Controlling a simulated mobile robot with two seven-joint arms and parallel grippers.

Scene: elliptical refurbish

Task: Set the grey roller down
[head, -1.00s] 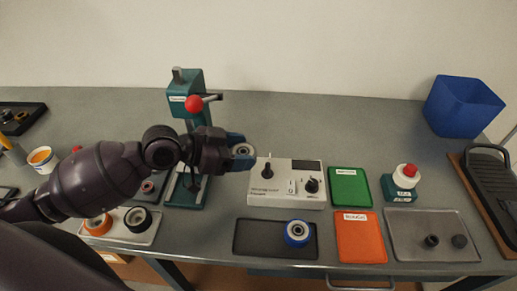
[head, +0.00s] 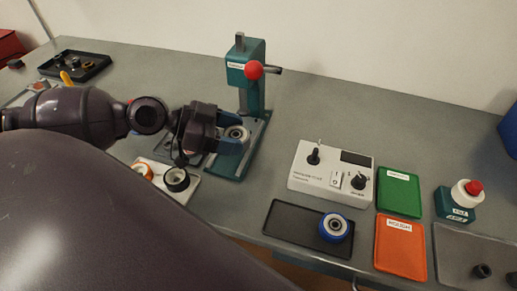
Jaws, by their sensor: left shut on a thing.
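The grey roller (head: 238,132) is a small ring with a pale hub in the head view. My left gripper (head: 234,142), with blue fingers, is shut on it. The roller appears in front of the green press (head: 247,72), over or close to the press's base plate (head: 236,168). I cannot tell whether it touches the plate. The fingers hide part of the roller. My right gripper is not in view.
A dark tray (head: 283,225) holds a blue roller (head: 334,227). A white control box (head: 306,183), green mat (head: 400,190) and orange mat (head: 400,248) are to the right. A pale tray (head: 188,191) holds an orange roller (head: 142,171) and a black one (head: 177,179).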

